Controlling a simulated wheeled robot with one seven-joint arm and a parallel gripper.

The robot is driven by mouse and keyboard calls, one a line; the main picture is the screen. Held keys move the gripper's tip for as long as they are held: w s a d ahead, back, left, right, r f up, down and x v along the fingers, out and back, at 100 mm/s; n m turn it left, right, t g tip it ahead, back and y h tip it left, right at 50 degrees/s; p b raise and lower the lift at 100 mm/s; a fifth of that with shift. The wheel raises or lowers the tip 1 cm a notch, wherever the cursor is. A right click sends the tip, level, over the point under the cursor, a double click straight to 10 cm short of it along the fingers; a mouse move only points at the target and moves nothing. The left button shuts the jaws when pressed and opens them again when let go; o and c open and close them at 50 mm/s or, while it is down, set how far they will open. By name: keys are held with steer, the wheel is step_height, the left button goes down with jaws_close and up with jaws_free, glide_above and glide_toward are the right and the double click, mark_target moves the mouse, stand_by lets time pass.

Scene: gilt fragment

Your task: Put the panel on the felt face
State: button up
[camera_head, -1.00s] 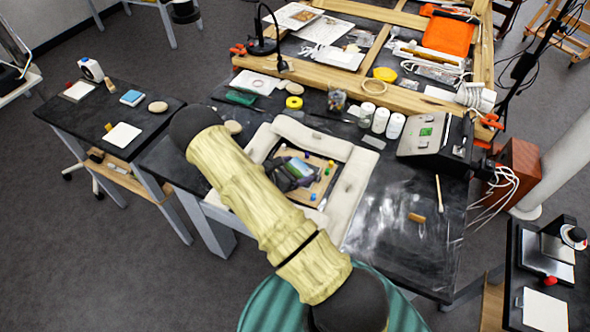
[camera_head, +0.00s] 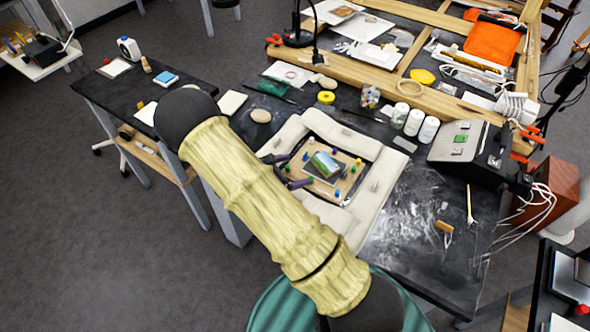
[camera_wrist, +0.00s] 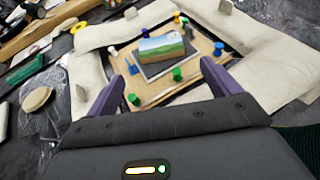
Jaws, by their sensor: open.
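The panel (camera_head: 324,162), a small block with a painted green landscape and blue sky, rests on a dark grey felt face (camera_wrist: 152,69) in the wrist view (camera_wrist: 162,47). It sits slightly askew, towards the back of the felt, whose front strip is bare. The felt lies on a tan board (camera_head: 313,187) with several coloured pegs around it. My gripper (camera_head: 296,171) is open and empty, just on the near left side of the panel. In the wrist view its two purple-grey fingers (camera_wrist: 163,76) stand apart, with the panel beyond their tips. The panel's underside is hidden.
Pale padded bolsters (camera_head: 377,187) frame the board. A wooden beam (camera_head: 380,80) crosses the back. The dark table at right is mostly clear.

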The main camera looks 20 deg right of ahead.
stand_by(0.3)
steer(key=s+m+g, duration=0.1)
steer(key=s+d+r+m+g+y, duration=0.1)
steer(key=s+r+m+y, duration=0.1)
steer(key=s+m, duration=0.1)
steer(key=shift+d+r+g, duration=0.2)
steer(key=shift+r+g, duration=0.05)
steer(key=shift+g, duration=0.15)
steer(key=s+a+r+m+t+y, duration=0.1)
steer(key=s+a+r+m+y, duration=0.1)
steer(key=s+r+m+y, duration=0.3)
steer(key=s+a+r+m+t+y, duration=0.1)
steer(key=s+a+r+m+y, duration=0.1)
steer(key=s+r+m+y, duration=0.4)
step_height(320, 180, up, 2)
steer(key=m, duration=0.5)
steer(key=shift+s+a+r+m, duration=0.15)
steer(key=shift+a+r+m, duration=0.1)
steer(key=shift+m, duration=0.15)
